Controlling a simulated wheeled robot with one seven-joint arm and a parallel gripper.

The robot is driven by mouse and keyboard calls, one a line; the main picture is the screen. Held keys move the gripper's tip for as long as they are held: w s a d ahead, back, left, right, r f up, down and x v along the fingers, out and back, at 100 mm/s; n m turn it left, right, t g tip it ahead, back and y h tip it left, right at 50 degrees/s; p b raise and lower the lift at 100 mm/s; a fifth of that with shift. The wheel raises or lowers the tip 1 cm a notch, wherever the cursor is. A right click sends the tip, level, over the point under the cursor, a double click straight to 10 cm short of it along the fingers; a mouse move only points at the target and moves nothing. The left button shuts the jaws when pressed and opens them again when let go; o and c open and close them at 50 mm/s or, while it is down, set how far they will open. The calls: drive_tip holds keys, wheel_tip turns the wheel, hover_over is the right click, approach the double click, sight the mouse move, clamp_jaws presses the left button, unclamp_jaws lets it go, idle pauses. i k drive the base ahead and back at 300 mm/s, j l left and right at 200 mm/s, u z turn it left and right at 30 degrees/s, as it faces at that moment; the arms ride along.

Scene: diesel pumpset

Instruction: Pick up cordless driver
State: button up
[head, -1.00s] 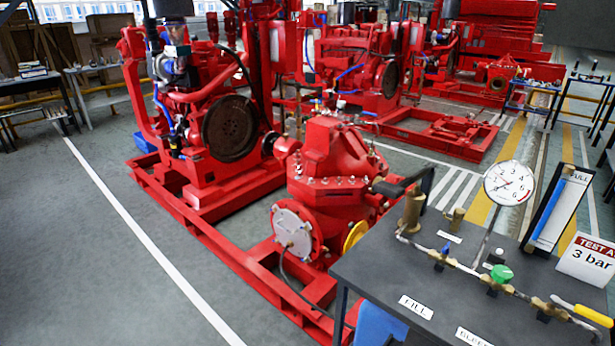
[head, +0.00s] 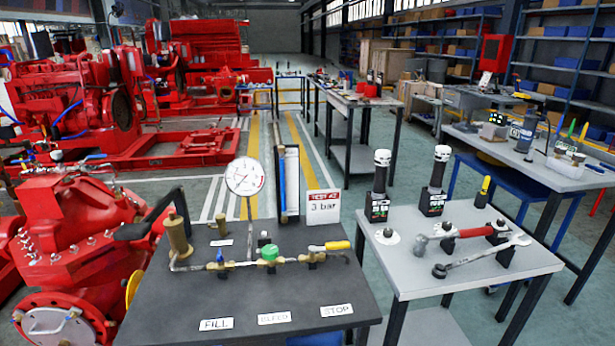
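Two black upright tools stand side by side at the back of the light grey table (head: 530,266) in the head view. The left tool (head: 380,186) and the right tool (head: 434,181) each have a blocky, labelled base, a narrow body and a white top. They look like possible cordless drivers, but I cannot tell for sure. Another dark upright tool (head: 526,130) stands on the bench at the right and is too small to identify surely. My gripper is not in view.
A red pump (head: 75,235) stands at far left. Grey floor shows between the benches.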

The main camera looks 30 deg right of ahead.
sight(442, 152)
drive_tip(key=i+l+z, duration=0.5)
drive_tip(key=i+z, duration=0.15)
drive_tip(key=i, duration=0.25)
drive_tip(key=i+z, duration=0.35)
drive_tip(key=i+l, duration=0.05)
drive_tip(key=i, duration=0.05)
